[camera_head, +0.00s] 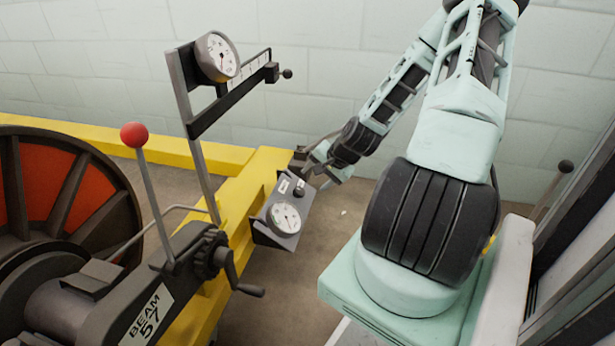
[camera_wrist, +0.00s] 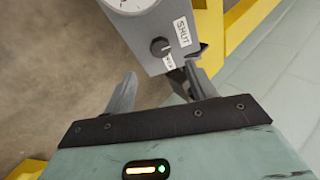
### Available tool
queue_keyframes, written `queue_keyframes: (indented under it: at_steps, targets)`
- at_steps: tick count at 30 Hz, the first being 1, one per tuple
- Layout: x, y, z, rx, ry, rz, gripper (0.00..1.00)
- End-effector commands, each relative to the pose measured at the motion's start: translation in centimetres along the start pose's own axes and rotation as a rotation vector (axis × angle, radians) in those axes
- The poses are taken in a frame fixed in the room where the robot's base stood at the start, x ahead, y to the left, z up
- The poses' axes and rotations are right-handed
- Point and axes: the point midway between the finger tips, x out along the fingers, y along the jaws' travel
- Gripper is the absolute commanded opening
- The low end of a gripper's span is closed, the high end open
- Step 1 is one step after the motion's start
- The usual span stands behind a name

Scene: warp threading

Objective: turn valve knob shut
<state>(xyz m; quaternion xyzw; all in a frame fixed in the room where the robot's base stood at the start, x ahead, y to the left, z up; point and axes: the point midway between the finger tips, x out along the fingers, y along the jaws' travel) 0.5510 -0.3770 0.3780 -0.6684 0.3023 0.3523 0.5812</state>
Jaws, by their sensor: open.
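The valve knob (camera_wrist: 160,47) is a small dark round knob on the face of a grey gauge box (camera_wrist: 140,24). A label reading SHUT (camera_wrist: 182,32) is beside it, and a smaller label (camera_wrist: 168,63) sits at its lower right, too small to read surely. I cannot tell which way the knob points. In the head view the knob (camera_head: 299,191) is on the box's upper part, above a white dial (camera_head: 284,217). My gripper (camera_wrist: 160,78) is open and empty, its fingers short of the knob. The right finger overlaps the box's edge in the wrist view; contact is unclear.
A yellow beam frame (camera_head: 232,207) runs behind the box. A red-knobbed lever (camera_head: 134,135), a hand crank (camera_head: 245,285) and a post with another gauge (camera_head: 217,56) stand to the left. Open floor (camera_head: 328,220) lies right of the box.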

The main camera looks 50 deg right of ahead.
Motion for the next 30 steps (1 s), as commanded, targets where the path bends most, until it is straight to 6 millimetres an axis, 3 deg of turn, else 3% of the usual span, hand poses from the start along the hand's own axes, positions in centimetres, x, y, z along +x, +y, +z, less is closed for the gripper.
queue_keyframes:
  at_steps: [1, 3, 10, 30]
  targets:
    - [-1.9, -0.3, -0.1, 0.003, 0.002, 0.001, 0.56]
    - [-3.3, -0.3, -0.1, 0.002, 0.002, 0.0, 0.56]
    - [-6.6, -0.1, -0.1, 0.001, 0.001, 0.0, 0.56]
    - [-7.4, 0.0, 0.0, 0.0, 0.0, 0.0, 0.56]
